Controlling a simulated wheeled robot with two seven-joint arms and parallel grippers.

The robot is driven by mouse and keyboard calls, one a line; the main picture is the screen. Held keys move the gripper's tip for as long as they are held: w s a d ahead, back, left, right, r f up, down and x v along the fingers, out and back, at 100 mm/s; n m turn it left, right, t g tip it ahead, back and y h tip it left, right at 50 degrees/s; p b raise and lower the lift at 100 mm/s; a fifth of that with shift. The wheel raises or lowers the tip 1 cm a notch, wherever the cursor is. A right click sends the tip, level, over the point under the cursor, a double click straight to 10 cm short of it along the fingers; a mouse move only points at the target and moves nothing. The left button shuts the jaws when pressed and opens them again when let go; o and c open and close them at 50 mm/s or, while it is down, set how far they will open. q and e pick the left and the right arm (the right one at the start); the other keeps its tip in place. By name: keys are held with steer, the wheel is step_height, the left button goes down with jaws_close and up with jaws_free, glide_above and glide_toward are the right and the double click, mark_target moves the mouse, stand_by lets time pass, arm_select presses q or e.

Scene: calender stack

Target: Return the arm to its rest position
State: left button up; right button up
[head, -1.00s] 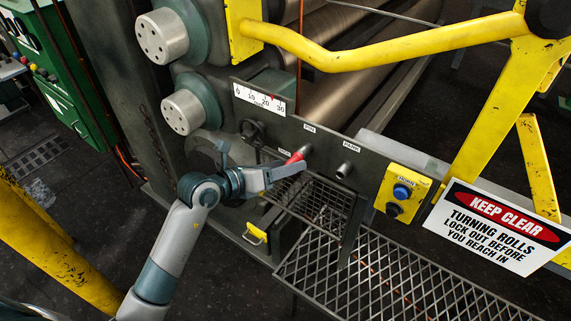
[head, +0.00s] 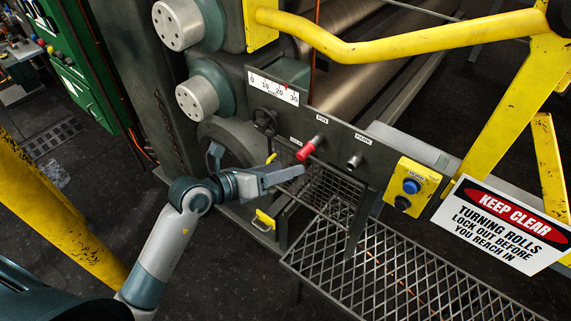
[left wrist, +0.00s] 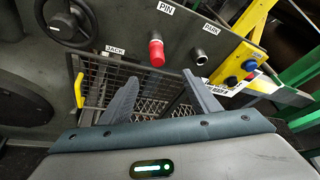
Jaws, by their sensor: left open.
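My left arm comes in from the lower left in the head view. Its gripper (head: 290,175) is open and empty, in front of the machine's dark panel (head: 335,140). The red-handled pin (head: 308,149) sits in the panel by the PIN label, just above my fingertips and apart from them. In the left wrist view, my two fingers (left wrist: 161,95) are spread, with mesh between and beyond them. The red handle (left wrist: 157,50) shows above them, clear of both. My right gripper is not in view.
A wire mesh guard (head: 330,188) and a grated platform (head: 375,265) lie below the panel. A handwheel (head: 265,120), the PARK socket (head: 354,160) and a yellow button box (head: 411,187) are close by. Yellow rails (head: 45,205) stand at left. Dark floor is open at lower left.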

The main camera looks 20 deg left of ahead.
arm_select(q)
steer(key=shift+s+a, duration=0.1)
steer(key=shift+s, duration=0.2)
stand_by(0.4)
